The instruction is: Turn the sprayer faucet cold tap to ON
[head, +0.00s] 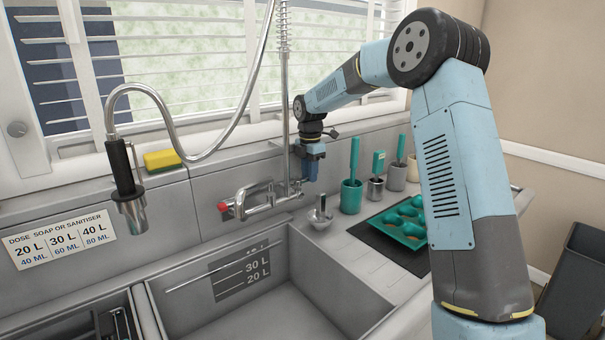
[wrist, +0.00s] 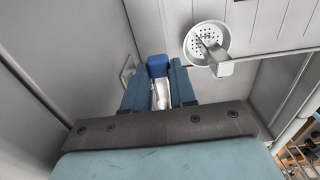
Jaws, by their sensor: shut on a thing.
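The sprayer faucet (head: 268,200) is mounted on the wall above the basin, with a tall riser and a hose ending in a black-handled spray head (head: 127,188). Its red-capped tap (head: 223,206) is at the left end. The cold tap (wrist: 158,66) shows a blue cap and a pale metal body in the wrist view. My gripper (head: 311,168) is at the right end of the faucet, pointing down. In the wrist view my gripper (wrist: 158,84) has its blue fingers on both sides of the cold tap, shut on it. In the head view the gripper largely hides the tap.
A strainer (head: 320,216) stands on the basin's back ledge, just below my gripper. Green-handled utensils in cups (head: 351,198) and a green muffin tray (head: 403,225) are to the right. A sponge (head: 162,160) lies on the left ledge. The large basin (head: 250,300) is empty.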

